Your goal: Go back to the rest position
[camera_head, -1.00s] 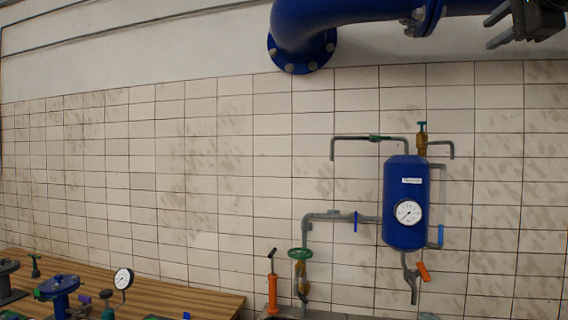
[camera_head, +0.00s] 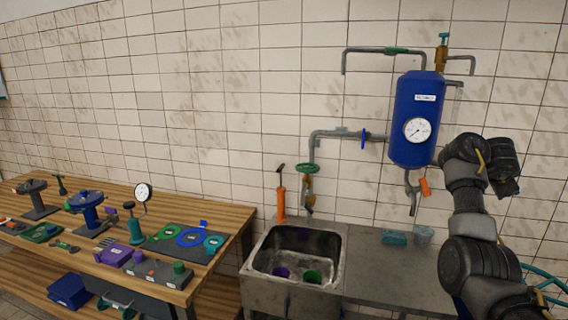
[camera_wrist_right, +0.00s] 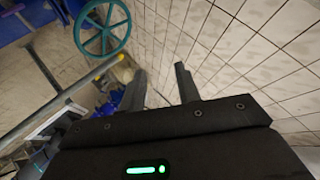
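My right arm (camera_head: 468,210) rises at the right of the head view. Its gripper cannot be made out there. In the right wrist view my right gripper (camera_wrist_right: 160,70) has its two fingers apart, with nothing between them and tiled wall behind. My left gripper is not in view.
A wooden table (camera_head: 150,196) with gauges and valve parts stands at the left. A metal sink (camera_head: 340,262) and a grey counter (camera_head: 385,276) stand at centre. A blue tank (camera_head: 415,115) hangs on the wall behind my arm. A green handwheel (camera_wrist_right: 103,46) shows in the wrist view.

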